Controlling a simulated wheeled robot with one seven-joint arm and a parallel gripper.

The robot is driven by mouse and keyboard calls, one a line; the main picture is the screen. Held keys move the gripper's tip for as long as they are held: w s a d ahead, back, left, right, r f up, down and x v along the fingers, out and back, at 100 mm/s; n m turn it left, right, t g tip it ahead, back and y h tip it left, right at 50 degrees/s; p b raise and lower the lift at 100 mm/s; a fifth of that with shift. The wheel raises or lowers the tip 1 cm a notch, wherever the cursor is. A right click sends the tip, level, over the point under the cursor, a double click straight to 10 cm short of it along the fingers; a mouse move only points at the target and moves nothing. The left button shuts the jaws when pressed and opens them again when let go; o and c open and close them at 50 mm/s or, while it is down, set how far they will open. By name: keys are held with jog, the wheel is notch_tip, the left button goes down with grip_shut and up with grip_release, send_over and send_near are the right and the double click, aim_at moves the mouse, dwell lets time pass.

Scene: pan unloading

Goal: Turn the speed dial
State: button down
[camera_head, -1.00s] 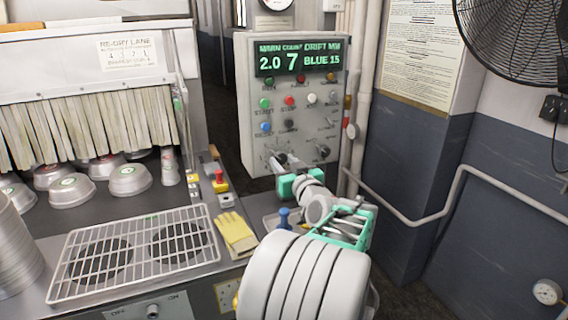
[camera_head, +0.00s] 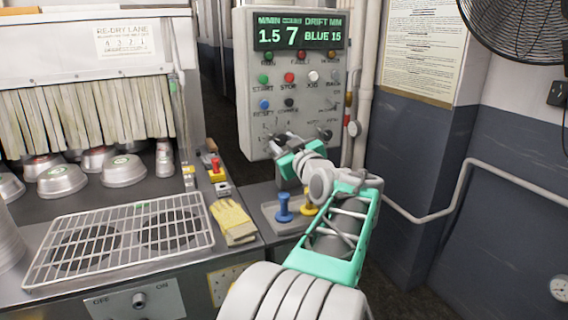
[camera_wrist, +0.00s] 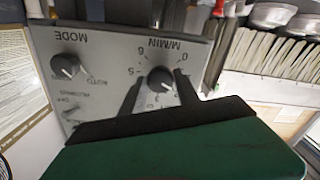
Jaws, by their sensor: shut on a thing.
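The speed dial (camera_wrist: 160,80) is a dark round knob marked M/MIN, with numbers around it, low on the grey control panel (camera_head: 248,140). My gripper (camera_wrist: 158,92) has one dark finger on each side of the knob and is shut on it. In the head view my gripper (camera_head: 283,146) reaches the lower left of the panel and mostly hides the dial. The green display (camera_head: 299,31) reads 1.5, 7 and BLUE 15.
A MODE knob (camera_wrist: 66,66) sits beside the dial, also seen in the head view (camera_head: 325,134). Coloured buttons fill the panel above. A blue-handled stamp (camera_head: 283,208), yellow gloves (camera_head: 233,221) and a wire rack (camera_head: 122,240) lie on the counter below.

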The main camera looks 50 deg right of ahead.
dwell(0.3)
jog(key=c, duration=0.9)
grip_release()
jog(key=b+v, duration=0.1)
jog(key=v, duration=0.7)
